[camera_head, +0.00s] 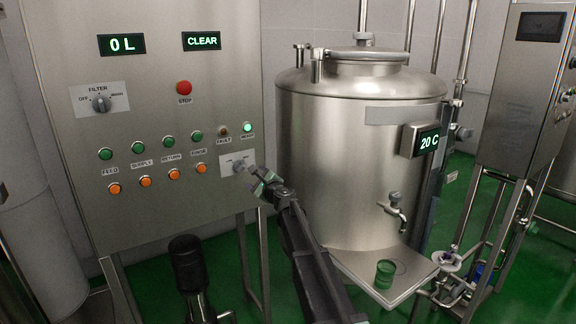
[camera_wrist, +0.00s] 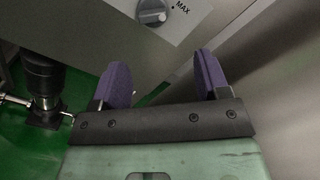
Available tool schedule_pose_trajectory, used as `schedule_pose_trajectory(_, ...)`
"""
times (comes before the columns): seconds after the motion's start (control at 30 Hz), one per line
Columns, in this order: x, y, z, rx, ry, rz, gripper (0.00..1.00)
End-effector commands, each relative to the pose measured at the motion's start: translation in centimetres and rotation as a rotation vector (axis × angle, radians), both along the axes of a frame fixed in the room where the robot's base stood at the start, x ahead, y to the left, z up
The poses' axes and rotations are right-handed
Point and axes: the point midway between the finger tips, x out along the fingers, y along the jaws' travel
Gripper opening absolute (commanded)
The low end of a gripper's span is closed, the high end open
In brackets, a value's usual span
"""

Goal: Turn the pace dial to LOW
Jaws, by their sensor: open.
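The pace dial (camera_head: 239,166) is a small grey knob on a pale plate at the lower right of the steel control panel in the head view. In the wrist view the dial (camera_wrist: 152,12) shows at the top, with a dot and the word MAX to its right; the rest of its plate is cut off. My gripper (camera_head: 259,181) is just right of and below the dial in the head view. In the wrist view my gripper (camera_wrist: 161,80) has its two purple-padded fingers apart, with nothing between them. The dial lies beyond the fingertips, apart from them.
The control panel (camera_head: 150,60) carries a filter knob (camera_head: 101,103), a red stop button (camera_head: 184,87) and rows of green and orange buttons. A steel tank (camera_head: 345,150) stands right of the panel, with a green cup (camera_head: 385,274) on its front shelf.

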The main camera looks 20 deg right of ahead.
Motion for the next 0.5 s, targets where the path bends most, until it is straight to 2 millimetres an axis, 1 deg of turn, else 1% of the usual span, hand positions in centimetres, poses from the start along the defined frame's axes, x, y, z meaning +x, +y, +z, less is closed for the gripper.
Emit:
schedule_pose_trajectory(0.07,0.0,-0.2,0.0,0.032,0.010,-0.017,0.69)
schedule_pose_trajectory(0.17,0.1,-0.1,0.0,0.032,0.011,-0.015,0.69)
schedule_pose_trajectory(0.27,0.8,0.0,0.0,0.030,0.011,-0.013,0.69)
schedule_pose_trajectory(0.37,2.4,0.5,0.0,0.028,0.010,-0.012,0.69)
schedule_pose_trajectory(0.5,5.6,1.4,0.0,0.027,0.010,-0.011,0.69)
